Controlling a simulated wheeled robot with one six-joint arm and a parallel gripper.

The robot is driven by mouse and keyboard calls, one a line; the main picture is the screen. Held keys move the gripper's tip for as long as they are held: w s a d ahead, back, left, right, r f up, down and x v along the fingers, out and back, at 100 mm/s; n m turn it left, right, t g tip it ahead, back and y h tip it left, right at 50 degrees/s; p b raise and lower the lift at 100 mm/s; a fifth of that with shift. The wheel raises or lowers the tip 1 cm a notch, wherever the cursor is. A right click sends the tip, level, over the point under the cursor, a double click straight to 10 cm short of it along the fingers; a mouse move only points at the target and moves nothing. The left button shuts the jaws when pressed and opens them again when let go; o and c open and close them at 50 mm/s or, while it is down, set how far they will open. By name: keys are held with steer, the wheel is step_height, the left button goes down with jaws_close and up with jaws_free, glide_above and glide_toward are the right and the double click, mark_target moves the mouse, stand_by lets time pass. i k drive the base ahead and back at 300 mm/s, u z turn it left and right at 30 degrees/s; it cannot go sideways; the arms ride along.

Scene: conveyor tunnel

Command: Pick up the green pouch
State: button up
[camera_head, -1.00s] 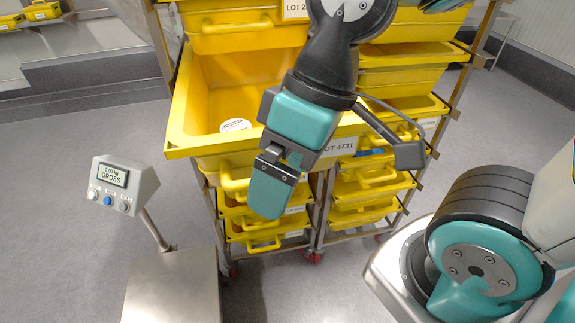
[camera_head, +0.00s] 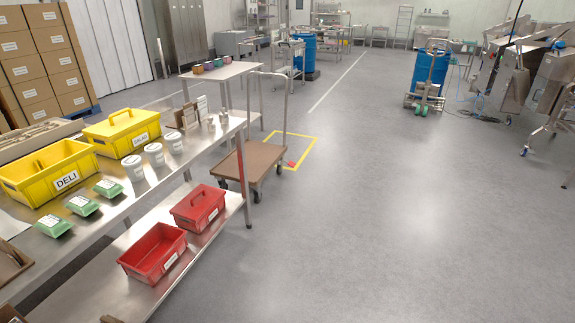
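Three green packs with white labels stand in a row on the steel table at left: a near one (camera_head: 53,226), a middle one (camera_head: 82,205) and a far one (camera_head: 108,188). Several small coloured items (camera_head: 208,66) stand on a smaller table farther back, too small to identify. My gripper is not in view.
A yellow DELI tote (camera_head: 48,172), a yellow SALAD tote (camera_head: 122,132) and white tubs (camera_head: 154,154) share the steel table (camera_head: 128,198). Red totes (camera_head: 197,208) sit on its lower shelf. A brown cart (camera_head: 246,168) stands beside it. The floor (camera_head: 390,220) at right is clear.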

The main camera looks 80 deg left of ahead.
mark_target(52, 225)
steer(key=u, duration=3.8)
